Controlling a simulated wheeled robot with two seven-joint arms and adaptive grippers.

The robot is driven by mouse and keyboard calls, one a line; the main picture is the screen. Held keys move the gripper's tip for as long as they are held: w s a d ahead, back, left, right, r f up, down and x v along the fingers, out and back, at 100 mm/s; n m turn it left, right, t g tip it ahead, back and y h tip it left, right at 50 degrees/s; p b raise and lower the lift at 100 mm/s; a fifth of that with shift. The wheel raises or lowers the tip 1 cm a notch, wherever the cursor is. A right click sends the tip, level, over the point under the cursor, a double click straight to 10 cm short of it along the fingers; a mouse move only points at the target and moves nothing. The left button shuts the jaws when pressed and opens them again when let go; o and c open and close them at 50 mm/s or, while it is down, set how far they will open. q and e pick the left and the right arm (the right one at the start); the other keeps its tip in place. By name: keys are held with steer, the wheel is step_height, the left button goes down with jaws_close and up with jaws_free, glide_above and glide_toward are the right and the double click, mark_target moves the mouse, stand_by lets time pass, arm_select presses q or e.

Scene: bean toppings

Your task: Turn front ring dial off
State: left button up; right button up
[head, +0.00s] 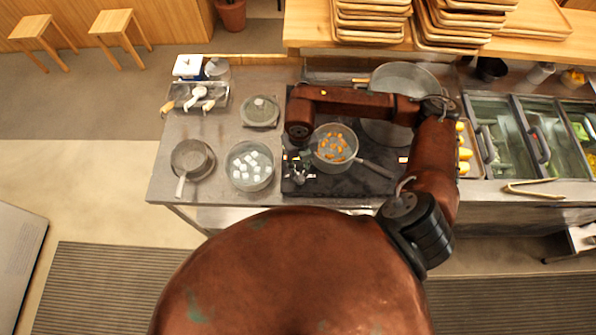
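The black cooktop (340,187) sits on the steel counter. A pan with orange pieces (334,147) stands on it, with its handle pointing to the lower right. My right arm reaches over the cooktop from the right and bends down at its left side. My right gripper (297,172) is low over the front left part of the cooktop, left of the pan. Its fingers are small and dark here, so I cannot tell whether they are open or shut. The front ring dial cannot be made out; the gripper may cover it. My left gripper is not in view.
A pot of white cubes (251,166) stands just left of the cooktop. A large pan (405,76) is at the back. Tongs (533,190) lie at the right.

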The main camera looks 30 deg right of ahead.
mark_target(299, 176)
steer(key=shift+a+f+p, duration=0.1)
steer(key=shift+f+p, duration=0.45)
steer(key=shift+f, duration=3)
jaws_close()
